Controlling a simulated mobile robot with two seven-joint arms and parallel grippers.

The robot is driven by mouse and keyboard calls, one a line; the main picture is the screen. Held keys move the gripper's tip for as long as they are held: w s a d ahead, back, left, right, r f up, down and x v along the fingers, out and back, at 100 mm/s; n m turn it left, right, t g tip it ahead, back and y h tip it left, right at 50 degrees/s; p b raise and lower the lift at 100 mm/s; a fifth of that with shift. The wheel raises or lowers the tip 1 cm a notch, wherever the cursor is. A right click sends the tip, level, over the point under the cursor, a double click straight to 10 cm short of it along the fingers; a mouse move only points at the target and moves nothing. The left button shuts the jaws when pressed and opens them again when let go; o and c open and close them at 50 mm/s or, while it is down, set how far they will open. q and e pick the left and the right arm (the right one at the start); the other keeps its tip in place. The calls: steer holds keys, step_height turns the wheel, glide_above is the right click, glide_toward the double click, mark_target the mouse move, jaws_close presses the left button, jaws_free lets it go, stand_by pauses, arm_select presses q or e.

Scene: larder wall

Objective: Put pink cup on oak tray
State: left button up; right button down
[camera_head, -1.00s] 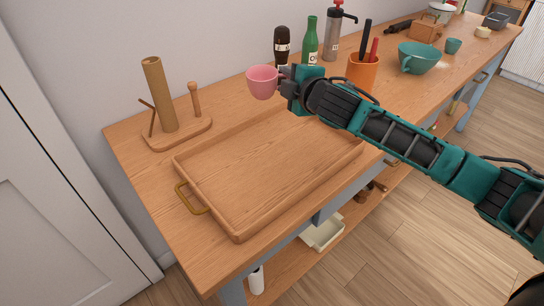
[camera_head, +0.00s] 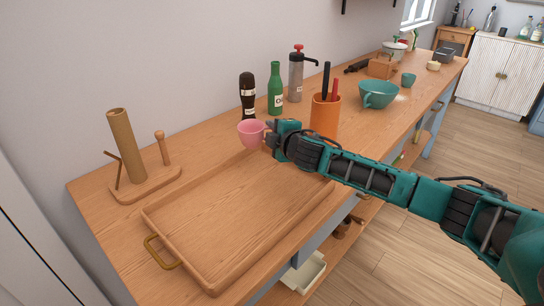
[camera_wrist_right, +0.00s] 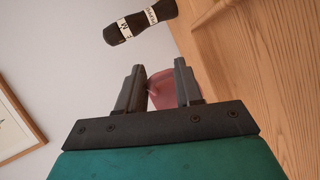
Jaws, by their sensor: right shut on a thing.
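The pink cup (camera_head: 250,134) is upright at the back edge of the oak tray (camera_head: 190,262), in the head view. My right gripper (camera_head: 270,134) is shut on the cup from its right side, at the handle. In the right wrist view the pink cup (camera_wrist_right: 163,90) shows between the two dark fingers of my right gripper (camera_wrist_right: 160,84), partly hidden by them. The tray is a shallow wooden box with a brass handle at its left end, and its visible floor is bare. I cannot tell the cup's exact height above the tray. My left gripper is not in view.
A paper towel holder (camera_head: 128,150) stands left of the tray. Behind are a dark pepper mill (camera_head: 247,95), a green bottle (camera_head: 275,90) and a grey pump bottle (camera_head: 297,75). An orange utensil pot (camera_head: 325,115) and a teal bowl (camera_head: 378,94) stand to the right.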

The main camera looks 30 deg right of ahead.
step_height(320, 180, down, 6)
steer(key=shift+f+b, duration=0.2)
steer(key=shift+b, duration=0.5)
steer(key=c, duration=1)
jaws_free()
steer(key=v, duration=1.1)
steer(key=shift+s+d+p, duration=0.1)
steer(key=shift+p, duration=0.3)
steer(key=shift+s+r, duration=0.2)
steer(key=shift+s, duration=0.2)
